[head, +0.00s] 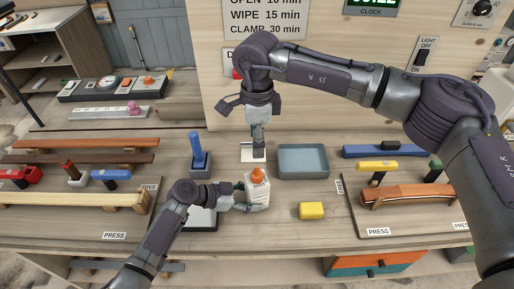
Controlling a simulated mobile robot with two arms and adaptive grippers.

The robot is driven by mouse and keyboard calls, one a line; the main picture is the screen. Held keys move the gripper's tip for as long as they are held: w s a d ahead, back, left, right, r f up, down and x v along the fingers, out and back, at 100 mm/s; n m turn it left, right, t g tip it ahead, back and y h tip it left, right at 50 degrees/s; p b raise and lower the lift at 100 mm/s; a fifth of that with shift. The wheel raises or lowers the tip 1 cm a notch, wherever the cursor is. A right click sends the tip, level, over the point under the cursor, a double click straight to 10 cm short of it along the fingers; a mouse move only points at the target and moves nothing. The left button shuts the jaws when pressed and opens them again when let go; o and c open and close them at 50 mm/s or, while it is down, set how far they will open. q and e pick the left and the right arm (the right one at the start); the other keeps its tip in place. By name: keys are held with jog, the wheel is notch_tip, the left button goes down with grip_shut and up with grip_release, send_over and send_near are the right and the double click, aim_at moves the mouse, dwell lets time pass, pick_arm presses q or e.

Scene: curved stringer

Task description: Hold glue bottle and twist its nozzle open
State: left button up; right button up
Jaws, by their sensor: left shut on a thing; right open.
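The white glue bottle (257,191) with an orange nozzle (258,174) stands upright near the middle of the workbench. My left gripper (246,206) comes in from the lower left and is shut on the bottle's lower body. My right gripper (259,150) points down from above, behind the nozzle in the picture. It is open, though its fingers look small and close together here. I cannot tell how far it is from the nozzle. Part of the bottle's left side is hidden by my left gripper.
A grey tray (304,160) lies right of the bottle, with a yellow block (311,210) in front. A blue-handled tool (197,150) stands to the left. Clamps and wooden strips (75,199) fill the left side; a curved strip (420,194) lies at right.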

pick_arm(q)
jog(key=shift+s+f, duration=0.15)
jog(key=shift+f, duration=0.05)
jog(key=o, duration=1)
jog(key=shift+o, duration=1.3)
jog(key=shift+r, duration=0.2)
jog(key=shift+a, duration=0.1)
jog(key=shift+v, duration=2.4)
jog(key=v, duration=1.2)
jog(key=shift+a, duration=0.1)
